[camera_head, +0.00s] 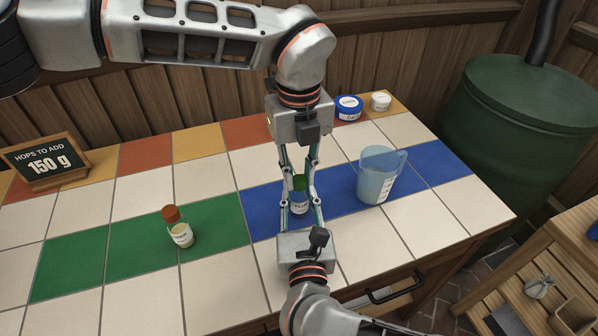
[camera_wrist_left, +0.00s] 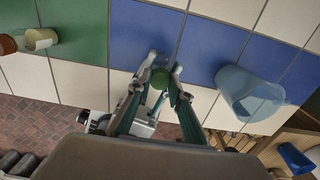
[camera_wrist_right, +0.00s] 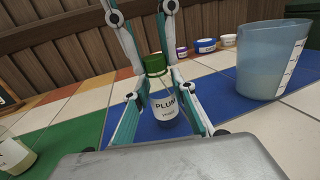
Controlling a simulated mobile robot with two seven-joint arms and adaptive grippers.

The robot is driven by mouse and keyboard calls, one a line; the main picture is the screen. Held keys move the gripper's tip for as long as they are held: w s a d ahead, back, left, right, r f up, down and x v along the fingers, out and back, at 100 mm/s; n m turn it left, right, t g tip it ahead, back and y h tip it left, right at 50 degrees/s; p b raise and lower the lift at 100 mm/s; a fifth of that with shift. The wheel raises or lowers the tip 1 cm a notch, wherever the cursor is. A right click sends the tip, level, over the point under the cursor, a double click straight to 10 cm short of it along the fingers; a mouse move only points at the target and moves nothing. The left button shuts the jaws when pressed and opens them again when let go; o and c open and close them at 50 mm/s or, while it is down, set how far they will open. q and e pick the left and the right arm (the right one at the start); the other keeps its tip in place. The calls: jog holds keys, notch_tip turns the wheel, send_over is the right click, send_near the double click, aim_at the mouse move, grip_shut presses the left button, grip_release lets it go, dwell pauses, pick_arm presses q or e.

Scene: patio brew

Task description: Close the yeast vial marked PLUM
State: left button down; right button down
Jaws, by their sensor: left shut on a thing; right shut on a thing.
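The PLUM vial (camera_wrist_right: 165,106) is clear glass with dark contents and a white label. It stands upright on the blue tile strip. Its green cap (camera_wrist_right: 155,64) sits at the mouth; whether it is fully seated I cannot tell. My left gripper (camera_head: 299,180) reaches in from the back and is shut on the green cap, also seen from above in the left wrist view (camera_wrist_left: 160,78). My right gripper (camera_head: 299,206) comes from the front and is shut on the vial's body. The fingers partly hide the vial in the head view.
Another vial with a rust-brown cap (camera_head: 179,228) stands on the green strip at left. A blue measuring jug (camera_head: 377,176) stands close on the right. Blue (camera_head: 348,108) and white (camera_head: 380,101) tubs sit at the back. A chalkboard sign (camera_head: 46,162) reads 150 g.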

pick_arm(q)
jog(key=m, duration=0.9)
jog(key=shift+m, duration=0.4)
jog(key=m, duration=0.3)
jog(key=shift+m, duration=0.3)
jog(key=m, duration=0.4)
jog(key=shift+m, duration=0.3)
jog(key=c, duration=1.8)
grip_release()
jog(key=shift+o, duration=0.2)
notch_tip(320, 180, up, 12)
